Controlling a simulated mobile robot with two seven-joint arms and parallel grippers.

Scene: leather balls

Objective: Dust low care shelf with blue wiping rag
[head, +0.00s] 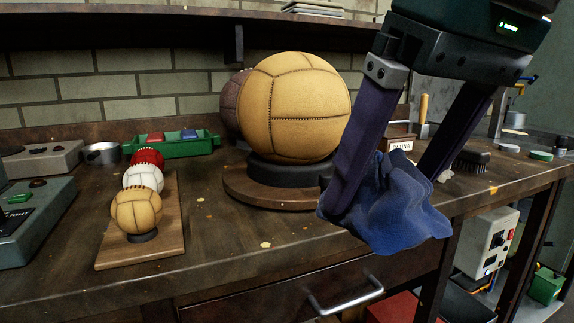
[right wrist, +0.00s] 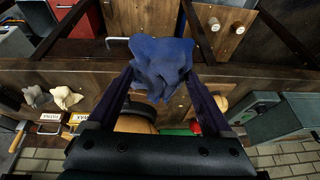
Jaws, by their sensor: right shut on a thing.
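A crumpled blue rag (head: 400,222) hangs between the fingers of my right gripper (head: 385,192). The gripper is shut on it and holds it in front of the workbench's front edge, at about bench-top height in the picture. In the right wrist view the rag (right wrist: 158,60) is bunched at the fingertips of the gripper (right wrist: 160,76). Which surface is the low care shelf is not clear. A low space under the bench at the right holds a white device (head: 487,243) and a green box (head: 546,285); its floor is mostly hidden. My left gripper is not in view.
The brown workbench (head: 225,235) carries a large tan ball (head: 297,105) on a round stand, a board (head: 160,243) with several small balls, and a green tray (head: 175,147). A metal drawer handle (head: 345,297) juts from the front. A wall shelf (head: 150,10) runs above.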

